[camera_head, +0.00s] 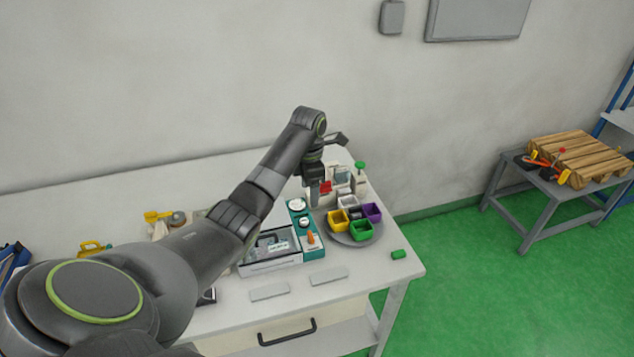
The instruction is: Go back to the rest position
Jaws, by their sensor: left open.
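My left arm reaches in from the left over the white table (382,279). My left gripper (316,200) points down over the back part of the table, above and behind the round grey plate with coloured cups. The gripper is open. A small red thing (326,187) shows right beside its fingers; I cannot tell whether they touch. My right gripper is not in view. My left arm hides much of the table's left and middle.
The round plate (353,240) holds yellow, green, purple and white cups. A grey side table (553,187) with a wooden pallet stands right. Green floor between is clear.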

